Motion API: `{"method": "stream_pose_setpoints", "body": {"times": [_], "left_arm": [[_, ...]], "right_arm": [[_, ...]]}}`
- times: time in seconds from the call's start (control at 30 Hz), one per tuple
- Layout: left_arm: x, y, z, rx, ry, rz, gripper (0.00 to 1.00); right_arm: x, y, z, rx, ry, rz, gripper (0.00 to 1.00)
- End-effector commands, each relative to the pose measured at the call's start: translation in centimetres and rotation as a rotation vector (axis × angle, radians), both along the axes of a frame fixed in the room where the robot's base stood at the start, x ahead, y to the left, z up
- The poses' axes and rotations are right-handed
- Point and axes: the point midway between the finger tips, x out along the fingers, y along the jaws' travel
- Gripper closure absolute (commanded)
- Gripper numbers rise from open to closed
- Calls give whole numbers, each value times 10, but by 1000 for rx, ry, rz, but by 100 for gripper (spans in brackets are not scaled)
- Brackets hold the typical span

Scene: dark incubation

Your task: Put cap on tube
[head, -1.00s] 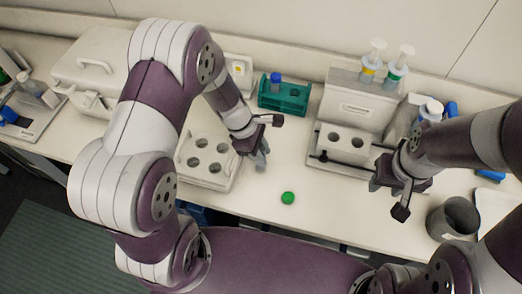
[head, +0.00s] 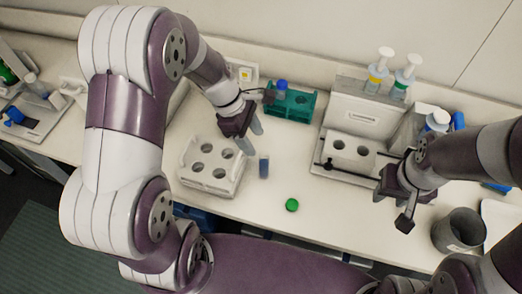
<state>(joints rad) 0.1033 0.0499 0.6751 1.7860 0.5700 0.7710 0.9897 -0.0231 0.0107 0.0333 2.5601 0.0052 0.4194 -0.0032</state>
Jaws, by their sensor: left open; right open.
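A small dark blue tube (head: 264,168) stands on the white table, just right of a white four-hole rack. It looks uncapped, but it is too small to be sure. A green cap (head: 292,205) lies on the table in front of the tube, to its right, near the front edge. My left gripper (head: 257,124) is open and empty, behind the tube and apart from it. My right gripper (head: 392,208) is open and empty at the right, left of a grey cup and well away from the cap.
The white rack (head: 213,187) has empty holes. A teal rack (head: 303,105) behind holds a blue-capped tube (head: 281,88). A white device (head: 352,125) with two wells stands right of centre. The grey cup (head: 459,230) stands at the right front. Table around the cap is clear.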

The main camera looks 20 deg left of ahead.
Motion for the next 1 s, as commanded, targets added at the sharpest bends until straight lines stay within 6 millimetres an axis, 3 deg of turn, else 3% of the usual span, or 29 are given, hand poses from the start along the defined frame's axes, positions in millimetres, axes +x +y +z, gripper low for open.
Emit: {"method": "stream_pose_setpoints", "body": {"times": [0.13, 0.2, 0.27, 0.4, 0.53, 0.63, 1.0], "left_arm": [[0, 8, 18, 4, -5, -12, 44], [-10, 12, 22, 49, -48, -134, 44], [-26, 18, 24, 126, -126, -372, 44], [-65, 32, 28, 303, -311, -1057, 44], [-84, 37, 29, 377, -397, -1453, 44], [-87, 38, 29, 389, -412, -1530, 44], [-87, 38, 26, 386, -409, -1522, 44]], "right_arm": [[0, 0, -3, 0, 0, 0, 57], [0, 0, -3, 0, 0, 0, 57], [0, 0, -2, 0, 0, 0, 57], [0, 0, -2, 0, 0, 0, 57], [0, 0, -2, 0, 0, 0, 57], [0, 0, -2, 0, 0, 0, 57], [0, 0, -5, 0, 0, 0, 57]]}}
